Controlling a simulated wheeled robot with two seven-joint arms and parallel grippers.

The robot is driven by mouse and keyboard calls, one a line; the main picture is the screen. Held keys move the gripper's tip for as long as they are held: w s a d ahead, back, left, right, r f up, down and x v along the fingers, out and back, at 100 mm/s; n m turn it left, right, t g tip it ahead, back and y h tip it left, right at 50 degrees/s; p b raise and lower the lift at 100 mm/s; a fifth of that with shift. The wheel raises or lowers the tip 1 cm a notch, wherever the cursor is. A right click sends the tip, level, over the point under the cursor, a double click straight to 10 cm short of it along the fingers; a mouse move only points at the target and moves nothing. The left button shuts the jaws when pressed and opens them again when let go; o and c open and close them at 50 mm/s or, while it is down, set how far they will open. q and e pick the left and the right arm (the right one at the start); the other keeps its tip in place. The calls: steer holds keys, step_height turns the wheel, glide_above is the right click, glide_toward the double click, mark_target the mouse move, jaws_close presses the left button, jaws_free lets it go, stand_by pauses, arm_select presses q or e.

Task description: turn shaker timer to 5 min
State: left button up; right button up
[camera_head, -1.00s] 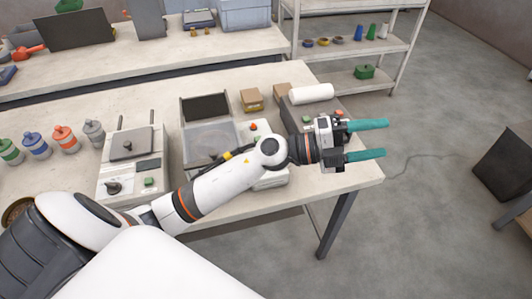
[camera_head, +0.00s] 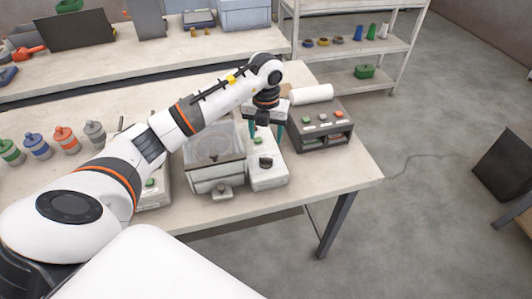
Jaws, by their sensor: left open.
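A white control unit (camera_head: 268,174) with a dark knob (camera_head: 265,162) stands on the front bench, beside a box with a clear lid (camera_head: 213,160). No readable label shows which machine is the shaker, and the dial marks are too small to read. My left gripper (camera_head: 266,131) points down over the back of this unit, its teal fingers open and apart, behind the knob and not visibly touching it. Another white machine (camera_head: 153,194) further left is mostly hidden by my left arm; only its green button side shows. My right gripper is out of view.
Several capped bottles (camera_head: 67,140) stand at left. The bench's front right corner (camera_head: 340,176) is clear.

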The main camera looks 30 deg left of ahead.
mark_target(266, 158)
arm_select(q)
step_height(266, 158, down, 9)
steer(key=shift+f+p, duration=0.1)
steer(key=shift+p, duration=0.8)
steer(key=shift+c, duration=0.6)
steer(key=c, duration=0.9)
